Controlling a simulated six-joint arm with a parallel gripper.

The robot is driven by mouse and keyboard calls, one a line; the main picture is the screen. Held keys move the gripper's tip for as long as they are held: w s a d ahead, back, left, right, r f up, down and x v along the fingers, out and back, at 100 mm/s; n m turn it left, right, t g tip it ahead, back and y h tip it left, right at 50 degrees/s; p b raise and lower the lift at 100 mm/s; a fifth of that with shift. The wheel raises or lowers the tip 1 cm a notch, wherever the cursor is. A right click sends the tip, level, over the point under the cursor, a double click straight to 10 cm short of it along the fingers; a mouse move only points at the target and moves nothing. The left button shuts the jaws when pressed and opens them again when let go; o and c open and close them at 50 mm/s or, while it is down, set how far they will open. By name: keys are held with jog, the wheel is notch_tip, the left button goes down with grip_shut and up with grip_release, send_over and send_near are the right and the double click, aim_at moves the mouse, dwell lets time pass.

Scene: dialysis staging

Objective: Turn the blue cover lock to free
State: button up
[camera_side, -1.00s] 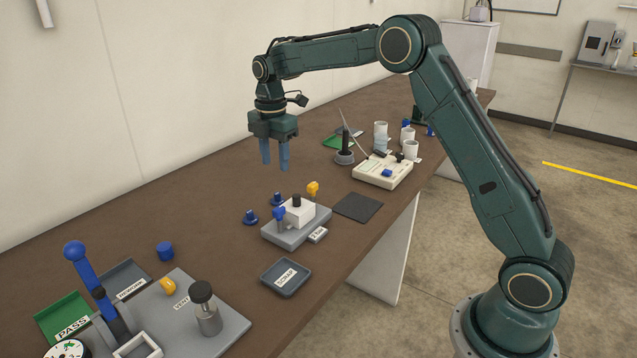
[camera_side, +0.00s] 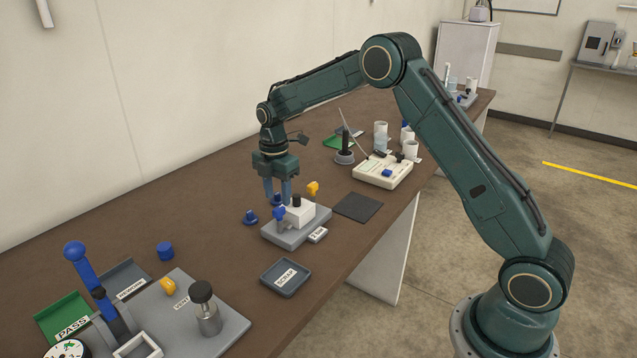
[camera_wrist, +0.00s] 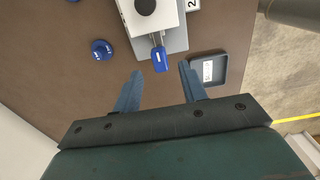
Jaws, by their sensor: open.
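The blue cover lock (camera_side: 279,213) is a small blue-handled lever at the near left side of a white block (camera_side: 299,212) on a grey base plate (camera_side: 285,238). In the wrist view its blue handle (camera_wrist: 159,62) points down from the block towards the fingers. My gripper (camera_side: 277,196) is open and points down, just above and behind the lock in the side view. In the wrist view the handle lies in line with the gap between my fingertips (camera_wrist: 160,70). Nothing is between the fingers that I can see. Whether they touch the handle is unclear.
A loose blue knob (camera_side: 250,217) lies left of the plate. A dark scrap tray (camera_side: 285,290) is in front. A black mat (camera_side: 358,207) lies right.

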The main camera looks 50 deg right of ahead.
aim_at(279, 208)
jog(key=shift+f, duration=2.05)
jog(key=shift+c, duration=0.4)
grip_shut()
